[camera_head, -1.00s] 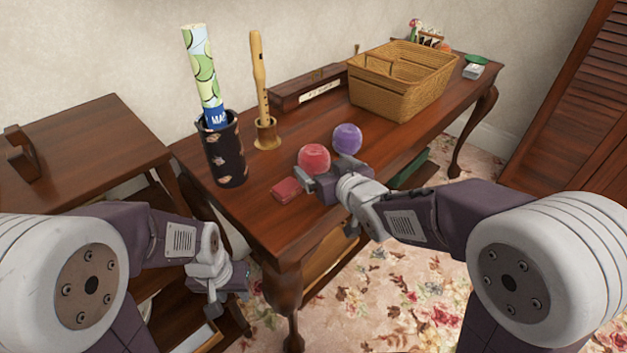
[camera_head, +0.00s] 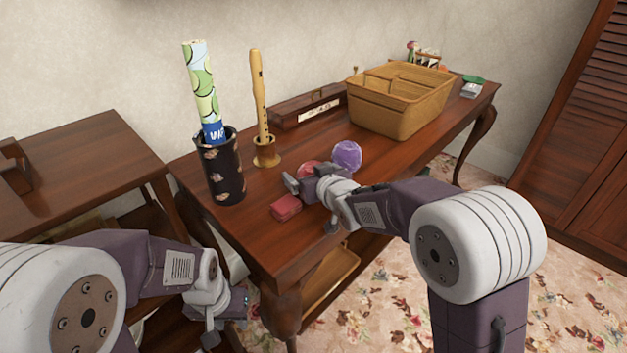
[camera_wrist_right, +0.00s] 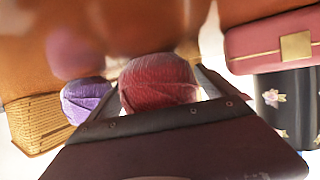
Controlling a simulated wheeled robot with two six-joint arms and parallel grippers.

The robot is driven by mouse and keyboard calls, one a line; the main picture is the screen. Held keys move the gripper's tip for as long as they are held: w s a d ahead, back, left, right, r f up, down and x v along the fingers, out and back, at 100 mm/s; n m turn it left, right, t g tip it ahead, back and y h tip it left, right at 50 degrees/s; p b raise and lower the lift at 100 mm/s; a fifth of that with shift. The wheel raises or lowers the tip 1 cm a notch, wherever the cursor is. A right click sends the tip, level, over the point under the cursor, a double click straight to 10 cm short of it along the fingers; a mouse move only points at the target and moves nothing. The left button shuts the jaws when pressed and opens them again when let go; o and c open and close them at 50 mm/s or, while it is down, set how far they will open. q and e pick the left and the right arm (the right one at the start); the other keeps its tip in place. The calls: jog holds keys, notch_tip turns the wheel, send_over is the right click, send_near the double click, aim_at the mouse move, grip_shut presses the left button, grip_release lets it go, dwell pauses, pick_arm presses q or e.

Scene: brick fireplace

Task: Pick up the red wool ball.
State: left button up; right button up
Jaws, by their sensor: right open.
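The red wool ball (camera_head: 307,168) lies on the dark wooden table, mostly hidden behind my right gripper (camera_head: 312,181) in the head view. In the right wrist view the red wool ball (camera_wrist_right: 160,82) sits between the two spread fingers of my right gripper (camera_wrist_right: 157,97). The right gripper is open; I cannot tell whether a finger touches the ball. My left gripper (camera_head: 228,312) hangs low at the lower left, away from the table top and the ball; its jaw opening is unclear.
A purple wool ball (camera_head: 347,155) lies just right of the red one. A small red box (camera_head: 286,208) is close on the left. A black patterned holder (camera_head: 224,175), a recorder (camera_head: 259,95) on a stand, a long wooden box (camera_head: 300,108) and a basket (camera_head: 392,108) stand behind.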

aim_at(310, 162)
jog(key=c, duration=1.5)
jog(key=shift+o, duration=0.2)
notch_tip(310, 162, up, 5)
jog(key=p, duration=0.3)
jog(key=shift+w+d+r, duration=0.1)
jog(key=w+d+r+p, duration=0.3)
jog(key=w+d+p, duration=0.1)
jog(key=d+p, duration=0.1)
jog(key=w+d+r+p, duration=0.2)
jog(key=d+p, duration=0.1)
jog(key=shift+w+d+r, duration=0.1)
jog(key=shift+w+r, duration=0.1)
jog(key=shift+r, duration=0.15)
jog(key=shift+w+d+r+p, duration=0.1)
jog(key=shift+w+d+p, duration=0.15)
jog(key=shift+p, duration=0.1)
jog(key=shift+w+d, duration=0.1)
jog(key=shift+d, duration=0.05)
